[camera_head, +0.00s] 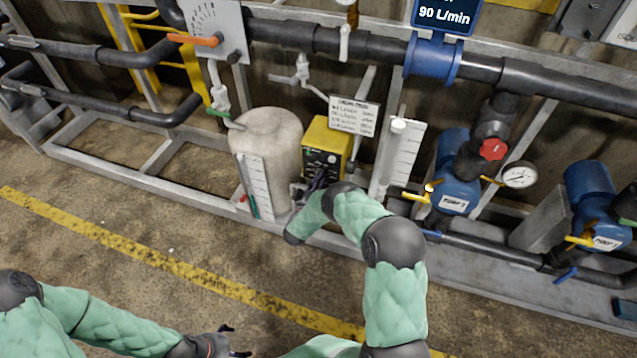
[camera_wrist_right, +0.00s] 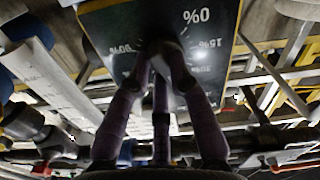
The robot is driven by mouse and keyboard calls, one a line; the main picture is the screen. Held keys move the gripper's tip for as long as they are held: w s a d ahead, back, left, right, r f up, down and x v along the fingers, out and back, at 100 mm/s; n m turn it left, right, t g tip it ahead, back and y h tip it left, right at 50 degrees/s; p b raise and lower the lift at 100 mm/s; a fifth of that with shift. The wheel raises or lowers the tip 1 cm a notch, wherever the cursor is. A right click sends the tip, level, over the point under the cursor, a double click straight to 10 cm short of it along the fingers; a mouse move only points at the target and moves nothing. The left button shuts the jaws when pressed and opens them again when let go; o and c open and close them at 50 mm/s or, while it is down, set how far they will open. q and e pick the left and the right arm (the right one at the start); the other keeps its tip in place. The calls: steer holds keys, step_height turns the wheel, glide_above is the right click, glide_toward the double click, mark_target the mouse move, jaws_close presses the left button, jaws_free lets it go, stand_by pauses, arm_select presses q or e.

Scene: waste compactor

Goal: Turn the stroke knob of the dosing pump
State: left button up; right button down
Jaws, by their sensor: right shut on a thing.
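The dosing pump (camera_head: 338,136) is a yellow box with a black front panel, standing beside a cream tank. My right gripper (camera_head: 318,181) is at the lower part of this panel and covers the stroke knob in the head view. In the right wrist view, the black panel (camera_wrist_right: 215,62) carries upside-down percent marks around the dark knob (camera_wrist_right: 163,47). The fingers of my right gripper (camera_wrist_right: 162,70) are shut around the knob, partly hiding it. My left gripper (camera_head: 240,341) is open and empty, low over the floor at the bottom of the head view.
The cream tank (camera_head: 268,143) with a level scale stands left of the pump. A white text card (camera_head: 354,115) and a clear column (camera_head: 393,155) are close on its right. Blue pumps, pipes and a gauge (camera_head: 519,175) are further right. The floor in front (camera_head: 150,215) is clear.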

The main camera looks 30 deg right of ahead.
steer(key=shift+f+m, duration=0.1)
steer(key=shift+m, duration=0.6)
steer(key=c, duration=1.1)
jaws_free()
steer(key=shift+a, duration=0.1)
steer(key=v, duration=1.2)
